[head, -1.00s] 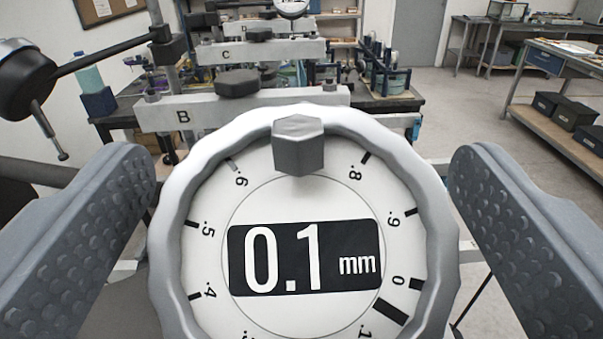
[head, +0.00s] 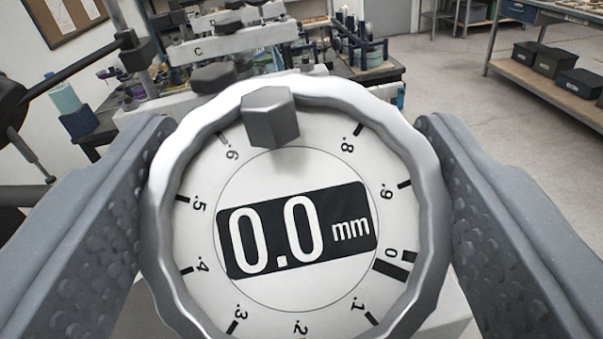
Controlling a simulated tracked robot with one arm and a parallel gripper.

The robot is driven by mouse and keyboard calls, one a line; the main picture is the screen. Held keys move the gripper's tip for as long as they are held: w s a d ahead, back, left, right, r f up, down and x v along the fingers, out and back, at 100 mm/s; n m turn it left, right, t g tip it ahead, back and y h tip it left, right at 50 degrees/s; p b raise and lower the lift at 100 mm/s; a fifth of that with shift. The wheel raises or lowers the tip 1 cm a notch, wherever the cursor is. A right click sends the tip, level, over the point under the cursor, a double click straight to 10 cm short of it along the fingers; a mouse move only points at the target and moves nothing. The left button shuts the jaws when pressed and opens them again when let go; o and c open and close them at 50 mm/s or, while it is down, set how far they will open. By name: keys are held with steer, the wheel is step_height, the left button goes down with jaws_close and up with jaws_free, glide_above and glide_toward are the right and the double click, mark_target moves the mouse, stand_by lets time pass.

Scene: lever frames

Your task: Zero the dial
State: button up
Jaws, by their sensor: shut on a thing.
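The dial (head: 290,305) is a round white face with a scalloped grey bezel (head: 165,285), filling the middle of the head view. Its black display (head: 297,230) reads 0.0 mm. The thick black hand (head: 390,270) points to the lower right, beside the 0 mark (head: 408,257), nearly in line with it. A grey hexagonal knob (head: 270,118) sits at the top of the dial, between .6 and .8, covering part of the scale there. My gripper (head: 295,160) is shut on the bezel, with one studded finger against each side.
A black rounded part on a rod (head: 75,78) stands at the left. Behind the dial are light bars on a bench, one marked C (head: 240,40). A shelf with dark boxes (head: 555,62) is at the right. Floor (head: 460,90) between is clear.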

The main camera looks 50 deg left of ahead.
steer(key=shift+r+m+t+h+p, duration=0.15)
steer(key=shift+m+t+h+p, duration=0.25)
steer(key=shift+m+h+p, duration=0.5)
steer(key=shift+r+m+t+h+p, duration=0.1)
steer(key=shift+m+t+h+p, duration=0.35)
steer(key=shift+m+p, duration=0.7)
steer(key=shift+f+m+h+p, duration=0.1)
steer(key=shift+m+h+p, duration=0.25)
steer(key=shift+p, duration=0.25)
steer(key=shift+d+f, duration=0.1)
steer(key=o, duration=1)
steer(key=shift+f, duration=0.1)
steer(key=shift+s, duration=0.1)
steer(key=f+b+v, duration=0.1)
steer(key=b+v, duration=0.1)
steer(key=v, duration=1.1)
steer(key=shift+s+r+b, duration=0.3)
steer(key=shift+r+b, duration=0.1)
steer(key=shift+r, duration=0.05)
steer(key=shift+d, duration=0.1)
